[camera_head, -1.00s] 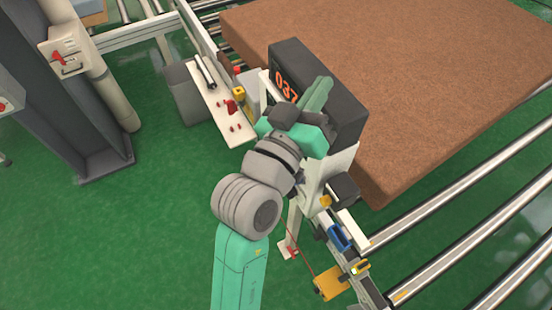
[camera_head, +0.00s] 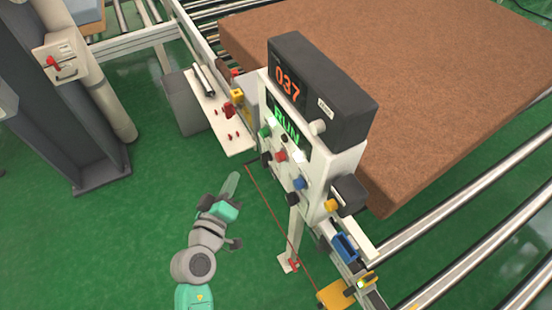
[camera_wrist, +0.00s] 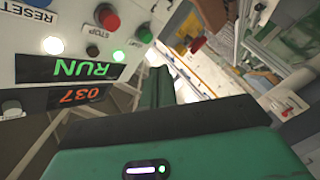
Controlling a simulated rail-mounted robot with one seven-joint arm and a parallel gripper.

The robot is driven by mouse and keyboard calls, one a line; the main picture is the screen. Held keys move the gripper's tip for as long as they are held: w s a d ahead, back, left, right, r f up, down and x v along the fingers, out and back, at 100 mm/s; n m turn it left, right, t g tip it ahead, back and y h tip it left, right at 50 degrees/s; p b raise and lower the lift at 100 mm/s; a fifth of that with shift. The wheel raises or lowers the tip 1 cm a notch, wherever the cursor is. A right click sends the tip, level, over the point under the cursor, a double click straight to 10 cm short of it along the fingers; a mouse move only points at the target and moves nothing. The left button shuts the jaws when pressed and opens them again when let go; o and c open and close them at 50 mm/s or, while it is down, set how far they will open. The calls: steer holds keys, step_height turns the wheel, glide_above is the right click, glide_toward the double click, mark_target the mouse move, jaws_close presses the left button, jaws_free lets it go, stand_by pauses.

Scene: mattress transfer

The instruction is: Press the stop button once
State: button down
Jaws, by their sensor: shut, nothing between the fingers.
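The control panel (camera_head: 325,165) stands at the mattress line and shows a green RUN display and an orange 037. The red stop button (camera_head: 280,156) is on its face. In the wrist view the panel is upside down, and the red button (camera_wrist: 107,17) is by the STOP label, with a green button (camera_wrist: 144,34) beside it. My gripper (camera_head: 231,182) is shut and empty, left of and below the panel, apart from it.
A brown mattress (camera_head: 400,90) lies on the rollers behind the panel. A white shelf (camera_head: 218,118) with small red parts juts out left of the panel. A thin red line runs down to a yellow box (camera_head: 337,294). Green floor (camera_head: 130,230) is clear at left.

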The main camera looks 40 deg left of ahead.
steer(key=shift+w, duration=0.1)
steer(key=p, duration=0.4)
glide_toward(276, 157)
steer(key=w+a, duration=0.3)
steer(key=w, duration=0.1)
steer(key=shift+w+a+f, duration=0.3)
steer(key=shift+w+a, duration=0.05)
stand_by(1.5)
steer(key=shift+w+d, duration=0.15)
steer(key=shift+w, duration=0.25)
steer(key=shift+w+d+p, duration=0.4)
steer(key=shift+w+p, duration=0.1)
steer(key=shift+w, duration=0.25)
stand_by(0.9)
stand_by(0.3)
steer(key=shift+s+a+b, duration=0.25)
steer(key=shift+s+b, duration=0.1)
steer(key=shift+s, duration=0.25)
steer(key=shift+s+a+b, duration=0.25)
steer(key=shift+s+b, duration=0.05)
steer(key=shift+s, duration=0.25)
